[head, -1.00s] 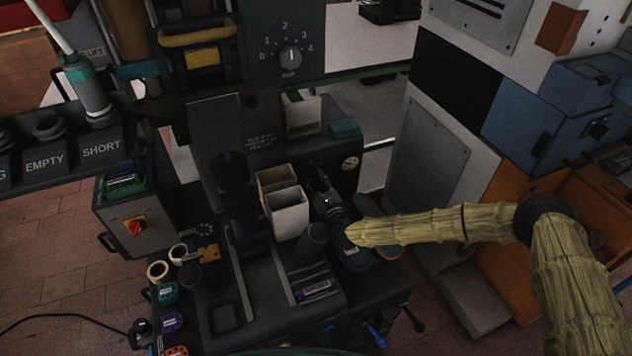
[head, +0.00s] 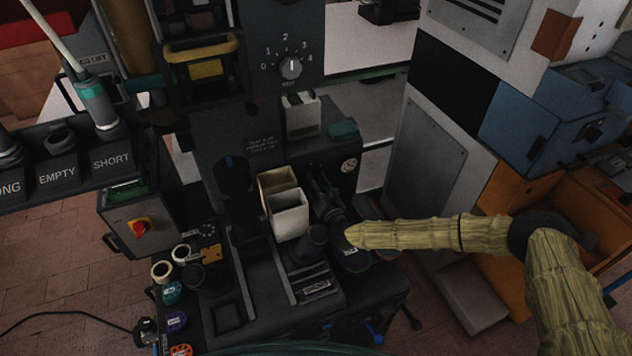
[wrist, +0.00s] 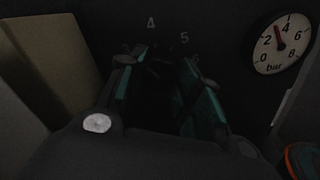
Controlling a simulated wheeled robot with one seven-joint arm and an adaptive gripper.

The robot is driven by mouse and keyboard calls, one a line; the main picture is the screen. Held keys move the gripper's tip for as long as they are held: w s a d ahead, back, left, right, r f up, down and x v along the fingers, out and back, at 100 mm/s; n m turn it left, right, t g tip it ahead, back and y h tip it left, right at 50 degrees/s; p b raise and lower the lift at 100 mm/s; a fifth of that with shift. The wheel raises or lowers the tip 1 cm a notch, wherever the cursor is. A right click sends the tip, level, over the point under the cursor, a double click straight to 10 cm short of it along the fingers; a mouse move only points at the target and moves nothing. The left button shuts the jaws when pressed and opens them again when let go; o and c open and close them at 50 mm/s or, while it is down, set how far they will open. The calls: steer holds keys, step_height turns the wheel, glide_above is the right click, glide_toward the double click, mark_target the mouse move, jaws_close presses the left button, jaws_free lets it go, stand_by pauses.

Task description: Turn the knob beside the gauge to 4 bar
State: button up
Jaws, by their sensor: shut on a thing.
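The gauge (wrist: 281,43) is a round white dial marked in bar at the upper right of the wrist view. Its needle points between 2 and 4. It is small in the head view (head: 348,165). My gripper (wrist: 160,75) has teal-edged fingers pointing at the dark panel, left of the gauge. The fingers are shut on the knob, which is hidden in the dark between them. The scale figures 4 and 5 show above the fingertips. In the head view my gripper (head: 320,182) is at the press front, below and left of the gauge.
Cream open-topped boxes (head: 288,214) stand close left of my gripper. A second dial knob (head: 290,67), marked 0 to 4, is higher on the column. A grey control box (head: 141,226) with a red switch is at left. An orange-rimmed round part (wrist: 302,160) shows at lower right.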

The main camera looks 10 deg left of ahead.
steer(key=shift+w+d+m, duration=0.1)
steer(key=shift+w+m, duration=0.05)
steer(key=shift+m, duration=3.45)
steer(key=shift+r, duration=0.1)
steer(key=o, duration=1)
steer(key=shift+o, duration=0.2)
steer(key=v, duration=1.2)
